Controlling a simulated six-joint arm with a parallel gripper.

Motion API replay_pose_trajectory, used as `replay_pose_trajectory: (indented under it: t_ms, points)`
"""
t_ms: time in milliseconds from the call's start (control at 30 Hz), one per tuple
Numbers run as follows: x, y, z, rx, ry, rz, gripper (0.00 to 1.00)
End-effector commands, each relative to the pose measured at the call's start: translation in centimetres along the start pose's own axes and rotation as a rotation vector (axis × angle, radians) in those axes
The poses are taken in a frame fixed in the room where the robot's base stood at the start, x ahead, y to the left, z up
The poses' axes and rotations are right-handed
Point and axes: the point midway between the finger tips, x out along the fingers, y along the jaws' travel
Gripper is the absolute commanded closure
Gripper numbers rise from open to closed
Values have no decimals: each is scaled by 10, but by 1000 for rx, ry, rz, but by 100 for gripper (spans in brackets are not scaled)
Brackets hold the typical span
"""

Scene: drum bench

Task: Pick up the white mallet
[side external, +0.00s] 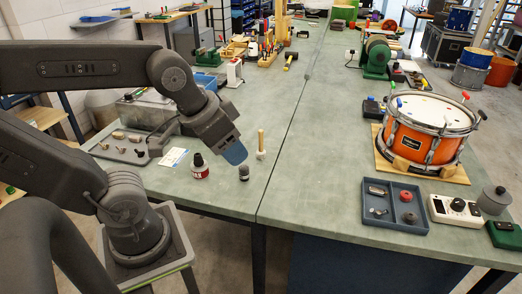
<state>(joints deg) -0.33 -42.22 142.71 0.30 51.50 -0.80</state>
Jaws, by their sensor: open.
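The white mallet (261,154) stands upright on the green bench, with its small white head down and its light wooden handle pointing up. My gripper (235,153) is just left of the mallet's handle, with blue fingers pointing down and to the right. It is open, and nothing shows between its fingers. One finger largely hides the other, so the gap is hard to see. The gripper appears apart from the mallet, though this single view does not settle the depth between them.
A small dark jar (244,173) and a dark bottle with a red label (200,168) stand near my gripper. A grey tray (125,150) of small parts is left. An orange drum (425,135) and a blue-grey tray (393,207) are right. The bench between is clear.

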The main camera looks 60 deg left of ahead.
Motion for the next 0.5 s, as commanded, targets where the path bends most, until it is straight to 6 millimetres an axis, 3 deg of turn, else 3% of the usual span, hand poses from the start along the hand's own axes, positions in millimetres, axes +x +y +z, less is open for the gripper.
replay_pose_trajectory:
  t_ms: [167,267,500]
  points:
    - [14,-23,-35,-159,-36,-75,50]
    - [32,-49,-64,-312,-61,-144,50]
    - [91,-130,-120,-673,-90,-317,50]
